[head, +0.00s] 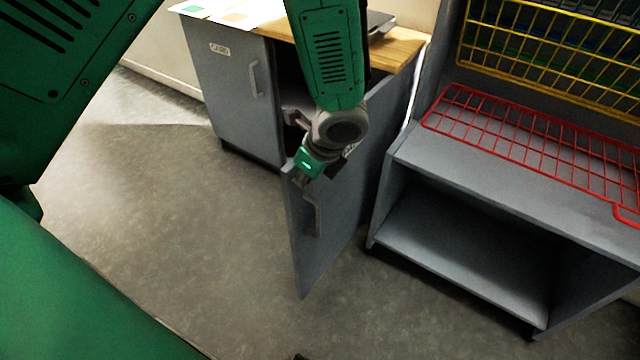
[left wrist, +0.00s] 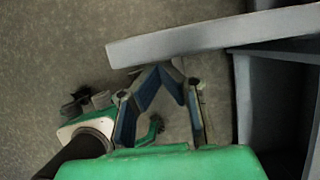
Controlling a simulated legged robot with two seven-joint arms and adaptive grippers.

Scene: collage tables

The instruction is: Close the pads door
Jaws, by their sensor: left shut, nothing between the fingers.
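The pads door (head: 340,225) is a grey panel standing open from the right half of the grey cabinet, with a handle (head: 313,212) on the face I see. Its label is mostly hidden behind my arm. My left gripper (head: 300,181) is shut and empty at the top of the door near its free edge. In the left wrist view its fingertips (left wrist: 160,68) meet close to the door's edge (left wrist: 215,35); I cannot tell whether they touch.
The cabinet's left door (head: 235,95) is shut. Papers (head: 235,12) lie on the wooden top (head: 400,52). A grey shelf unit (head: 450,255) with a red wire rack (head: 530,150) and yellow basket (head: 545,60) stands close on the right. The floor (head: 180,220) in front is clear.

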